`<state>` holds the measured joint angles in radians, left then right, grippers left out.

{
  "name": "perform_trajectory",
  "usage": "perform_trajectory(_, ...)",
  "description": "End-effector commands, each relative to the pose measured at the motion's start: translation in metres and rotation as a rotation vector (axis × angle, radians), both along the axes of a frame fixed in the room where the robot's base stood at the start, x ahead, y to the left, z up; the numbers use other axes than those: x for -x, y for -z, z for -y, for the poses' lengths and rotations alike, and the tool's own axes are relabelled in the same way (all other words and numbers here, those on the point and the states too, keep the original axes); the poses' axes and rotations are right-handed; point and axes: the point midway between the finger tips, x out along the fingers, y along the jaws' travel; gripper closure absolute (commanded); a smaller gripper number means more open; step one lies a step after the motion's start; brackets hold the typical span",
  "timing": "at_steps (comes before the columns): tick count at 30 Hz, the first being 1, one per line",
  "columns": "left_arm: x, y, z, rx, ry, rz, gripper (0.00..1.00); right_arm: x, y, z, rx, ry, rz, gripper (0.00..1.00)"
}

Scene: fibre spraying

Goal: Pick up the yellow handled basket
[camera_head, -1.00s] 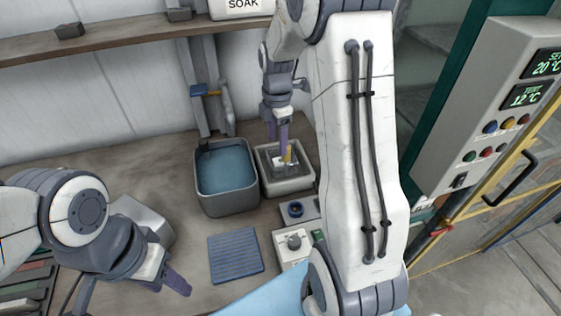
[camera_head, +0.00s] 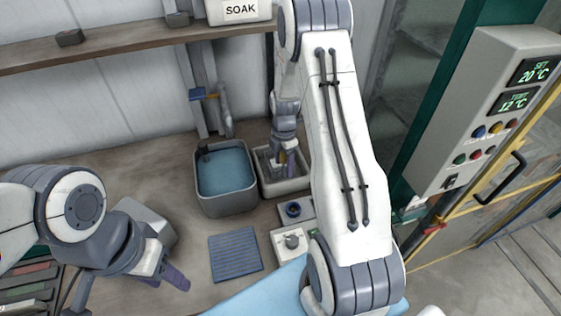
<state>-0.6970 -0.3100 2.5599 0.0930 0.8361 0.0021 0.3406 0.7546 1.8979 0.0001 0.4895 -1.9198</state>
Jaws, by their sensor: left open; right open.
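The yellow handle of the basket (camera_head: 283,157) shows as a small patch inside the square grey tub (camera_head: 287,188) right of the water basin. The basket's body is mostly hidden by my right gripper and the tub's walls. My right gripper (camera_head: 283,163) is open and points down into the tub, its fingers close around the handle; whether they touch it I cannot tell. My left gripper (camera_head: 168,275) is open and empty, low over the bench at the left, far from the basket.
A basin of blue water (camera_head: 225,170) stands directly left of the tub, with a tap behind it. A blue ribbed mat (camera_head: 235,254) and a dial unit (camera_head: 291,242) lie in front. A shelf (camera_head: 120,44) runs above. A control panel (camera_head: 487,110) stands at right.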

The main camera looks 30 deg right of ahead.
Motion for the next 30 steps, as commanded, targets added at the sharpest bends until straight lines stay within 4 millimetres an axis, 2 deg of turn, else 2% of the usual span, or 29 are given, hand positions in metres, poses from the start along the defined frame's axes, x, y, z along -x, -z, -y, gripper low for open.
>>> perform_trajectory(8, 0.0, -0.001, 0.0, 0.0, 0.0, 0.0, 0.5, 0.0, 0.005, 0.0, 0.0, 0.0, 0.001, 0.34)
perform_trajectory(9, 0.0, -0.001, 0.0, 0.0, 0.0, 0.0, 0.5, 0.0, 0.005, 0.0, 0.0, 0.0, 0.001, 0.41)
perform_trajectory(11, 0.0, -0.001, 0.0, 0.0, 0.0, 0.0, 0.5, 0.0, 0.005, 0.0, 0.0, 0.0, 0.001, 0.64)
perform_trajectory(12, 0.0, -0.001, 0.0, 0.0, 0.0, 0.0, 0.5, 0.0, 0.005, 0.0, 0.0, 0.0, 0.001, 0.8)
perform_trajectory(14, 0.0, -0.001, 0.0, 0.0, 0.0, 0.0, 0.5, 0.0, 0.005, 0.0, 0.0, 0.0, 0.001, 1.0)
perform_trajectory(25, 0.0, 0.0, 0.0, 0.0, 0.0, 0.0, 0.5, -0.001, 0.003, 0.0, 0.001, 0.0, 0.002, 1.0)
perform_trajectory(30, 0.0, 0.004, 0.0, 0.0, 0.0, 0.0, 0.5, -0.001, -0.006, 0.0, 0.002, 0.0, 0.005, 1.0)
